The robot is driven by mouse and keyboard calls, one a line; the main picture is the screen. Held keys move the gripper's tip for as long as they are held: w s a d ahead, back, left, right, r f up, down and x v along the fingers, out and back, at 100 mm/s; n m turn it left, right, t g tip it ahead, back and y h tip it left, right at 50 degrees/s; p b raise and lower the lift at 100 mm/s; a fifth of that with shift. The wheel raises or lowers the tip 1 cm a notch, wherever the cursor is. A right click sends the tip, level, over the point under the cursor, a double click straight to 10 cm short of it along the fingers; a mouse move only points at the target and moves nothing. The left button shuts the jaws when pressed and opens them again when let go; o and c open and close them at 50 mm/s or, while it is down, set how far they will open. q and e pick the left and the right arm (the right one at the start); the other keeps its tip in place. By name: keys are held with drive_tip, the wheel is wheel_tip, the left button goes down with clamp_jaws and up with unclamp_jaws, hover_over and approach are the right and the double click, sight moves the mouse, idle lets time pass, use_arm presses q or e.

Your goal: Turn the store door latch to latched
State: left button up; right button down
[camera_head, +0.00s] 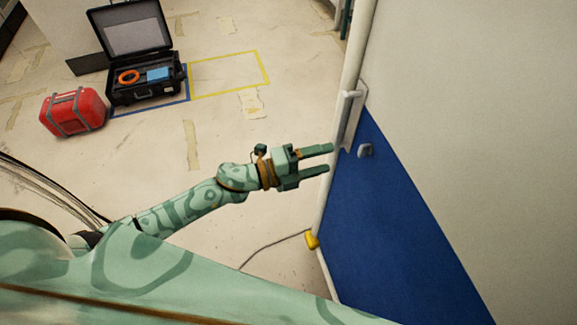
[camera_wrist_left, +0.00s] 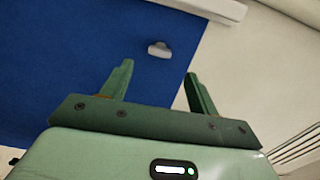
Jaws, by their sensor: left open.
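The store door (camera_head: 385,235) is white with a blue lower panel and stands on the right in the head view. A small grey latch knob (camera_head: 365,151) sits on the blue panel. In the left wrist view the latch (camera_wrist_left: 159,49) shows between and beyond the fingertips, apart from them. I cannot tell from its shape whether it is latched. My left gripper (camera_head: 331,158) is open and empty, its two green fingers pointing right toward the door edge, a little left of the latch. It also shows in the left wrist view (camera_wrist_left: 158,69). My right gripper is out of view.
A pale bar handle (camera_head: 347,118) is on the door edge near the latch. A yellow wedge-like piece (camera_head: 312,240) lies at the door's foot, with a cable beside it. An open black case (camera_head: 147,94) and a red case (camera_head: 73,112) stand far left.

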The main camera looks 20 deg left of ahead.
use_arm(q)
drive_tip(key=b+v, duration=0.1)
drive_tip(key=v, duration=0.6)
drive_tip(key=shift+a, duration=0.15)
drive_tip(key=w+a+f+n+t+y+b, duration=0.1)
drive_tip(key=w+a+f+n+t+y, duration=0.15)
drive_tip(key=a+f+n+y, duration=0.8)
drive_tip(key=s+a+f+n+g+y+b, duration=0.1)
drive_tip(key=s+a+f+n, duration=0.2)
drive_tip(key=f, duration=0.6)
drive_tip(key=s+a+f+n+g+y+b, duration=0.1)
drive_tip(key=a+f+n+g, duration=0.2)
drive_tip(key=f, duration=0.7)
drive_tip(key=s+a+f+n+g+y+b, duration=0.2)
drive_tip(key=s+a+f+n+b, duration=0.15)
drive_tip(key=s+f, duration=0.7)
drive_tip(key=s+d+f+n+g+b, duration=0.2)
drive_tip(key=s+f, duration=0.5)
drive_tip(key=s, duration=0.5)
drive_tip(key=s+d+f+n+g+b, duration=0.2)
drive_tip(key=s+d+f, duration=0.4)
drive_tip(key=s, duration=0.6)
wheel_tip(320, 180, down, 2)
drive_tip(key=shift+s+f+n+g+b, duration=0.15)
drive_tip(key=shift+n+g+b, duration=0.3)
drive_tip(key=shift+g, duration=0.7)
